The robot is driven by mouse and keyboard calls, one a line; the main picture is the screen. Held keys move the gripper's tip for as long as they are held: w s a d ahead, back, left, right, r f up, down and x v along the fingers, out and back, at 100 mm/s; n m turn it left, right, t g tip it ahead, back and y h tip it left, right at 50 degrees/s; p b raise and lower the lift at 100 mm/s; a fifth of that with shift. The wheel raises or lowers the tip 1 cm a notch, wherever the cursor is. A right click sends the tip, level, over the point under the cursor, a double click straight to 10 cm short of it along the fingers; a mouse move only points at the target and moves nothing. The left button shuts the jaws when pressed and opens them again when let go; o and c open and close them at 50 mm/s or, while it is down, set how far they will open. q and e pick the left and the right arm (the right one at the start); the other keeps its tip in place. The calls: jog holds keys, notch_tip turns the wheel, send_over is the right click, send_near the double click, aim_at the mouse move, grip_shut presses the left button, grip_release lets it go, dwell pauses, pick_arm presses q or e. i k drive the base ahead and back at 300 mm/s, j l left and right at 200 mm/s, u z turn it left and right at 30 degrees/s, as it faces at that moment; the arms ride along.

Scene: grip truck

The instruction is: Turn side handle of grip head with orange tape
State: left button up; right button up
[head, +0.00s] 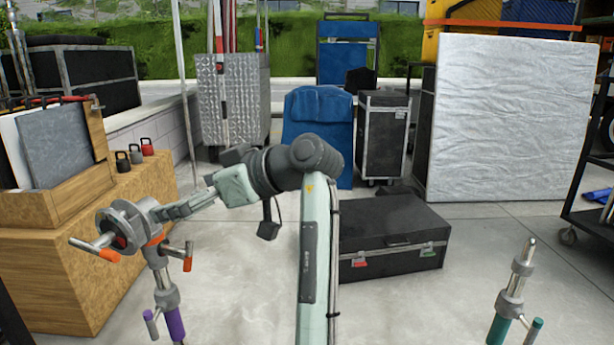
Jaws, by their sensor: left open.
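The grip head (124,224) is a round grey metal disc on top of a stand at the lower left. Another orange-taped handle (187,258) hangs at the right of the stand's neck. The stand has purple tape (175,323) lower down. My left gripper (157,211) reaches in from the middle and is open right beside the head. Its fingertips overlap the head in the picture; I cannot tell whether they touch it. My right gripper is not in view.
A second stand with teal tape (498,329) is at the lower right. A black case (390,262) lies on the floor behind my arm. A wooden box (62,275) stands behind the grip head, with small kettlebell-shaped weights (136,154) on it.

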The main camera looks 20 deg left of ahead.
aim_at(185, 255)
jog(key=l, duration=1.5)
jog(key=k, duration=0.05)
